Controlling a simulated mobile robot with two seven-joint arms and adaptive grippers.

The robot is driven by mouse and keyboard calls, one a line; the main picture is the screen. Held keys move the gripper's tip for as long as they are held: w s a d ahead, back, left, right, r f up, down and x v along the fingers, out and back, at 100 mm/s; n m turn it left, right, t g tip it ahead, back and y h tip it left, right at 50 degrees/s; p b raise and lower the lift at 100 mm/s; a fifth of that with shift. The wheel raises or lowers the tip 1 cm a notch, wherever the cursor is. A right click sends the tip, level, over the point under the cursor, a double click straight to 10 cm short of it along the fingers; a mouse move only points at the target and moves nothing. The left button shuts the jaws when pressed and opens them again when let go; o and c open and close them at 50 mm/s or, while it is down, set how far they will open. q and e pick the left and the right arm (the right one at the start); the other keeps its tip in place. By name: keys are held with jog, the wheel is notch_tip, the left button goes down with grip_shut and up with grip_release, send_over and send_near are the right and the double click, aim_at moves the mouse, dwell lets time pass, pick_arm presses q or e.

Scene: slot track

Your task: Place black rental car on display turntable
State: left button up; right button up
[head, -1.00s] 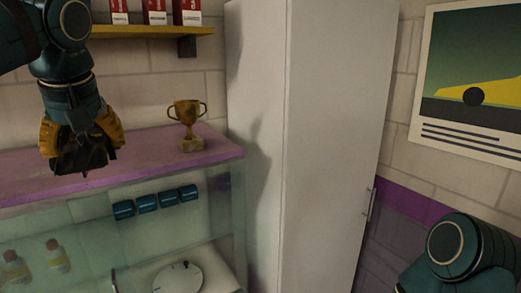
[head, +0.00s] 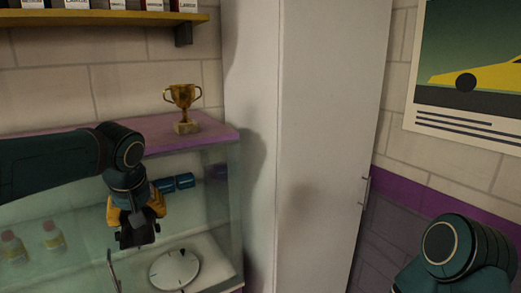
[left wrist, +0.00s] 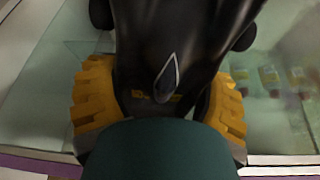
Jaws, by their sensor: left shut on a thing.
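My left gripper (head: 136,212) is shut on the black car (head: 138,237), with its yellow fingers on either side of it. In the left wrist view the car (left wrist: 185,40) fills the upper middle, glossy black with wheels at both sides, between the yellow fingers of the gripper (left wrist: 160,105). The display turntable (head: 174,270) is a round white disc with dark marks, low in the glass case. The car is above and to the left of the turntable in the head view, apart from it. My right gripper is out of view; only part of that arm shows.
The glass display case (head: 222,215) has a purple top (head: 212,136) bearing a gold trophy (head: 183,106). Blue boxes (head: 184,181) and bottles (head: 53,236) show in the case. A metal handle (head: 112,272) is near the turntable. A tall white cabinet (head: 310,150) stands right.

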pick_arm(q)
jog(key=s+d+f+m+b, duration=0.1)
jog(key=s+d+f, duration=0.1)
jog(key=f, duration=1)
jog(key=s+d+f+m+h+b, duration=0.1)
jog(key=s+d+f+m, duration=0.1)
jog(key=f, duration=1)
jog(key=s+d+f+m+b, duration=0.1)
jog(key=s+d+f, duration=0.3)
jog(key=f, duration=0.8)
jog(key=shift+s+f+m+h+b, duration=0.3)
jog(key=shift+s+h+b, duration=0.1)
jog(key=shift+s+b, duration=0.15)
jog(key=shift+w+r, duration=0.1)
